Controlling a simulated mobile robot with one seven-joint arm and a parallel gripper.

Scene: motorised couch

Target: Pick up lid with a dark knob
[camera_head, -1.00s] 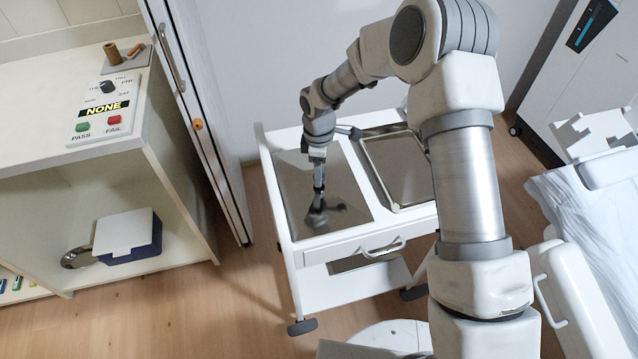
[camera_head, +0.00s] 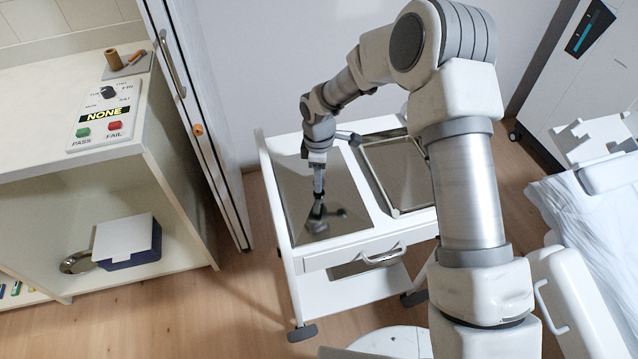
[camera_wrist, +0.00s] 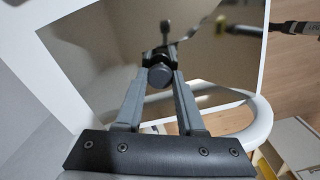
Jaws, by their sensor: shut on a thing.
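The lid appears to be the shiny, mirror-like panel (camera_head: 345,190) filling the left half of the white trolley's top. It also shows in the wrist view (camera_wrist: 100,65). Its round dark knob (camera_wrist: 160,76) sits between my fingertips in the wrist view. My gripper (camera_head: 318,196) points down over the panel and is shut on the knob (camera_wrist: 159,80). Its reflection shows in the panel. The panel looks level with the trolley top; I cannot tell whether there is a gap under it.
The white trolley (camera_head: 345,250) has a second, framed compartment (camera_head: 400,170) on the right and a front drawer handle (camera_head: 382,256). A cabinet door (camera_head: 205,130) stands close on its left. A shelf unit (camera_head: 60,185) with a blue box (camera_head: 135,255) is farther left. A white bed (camera_head: 590,220) is right.

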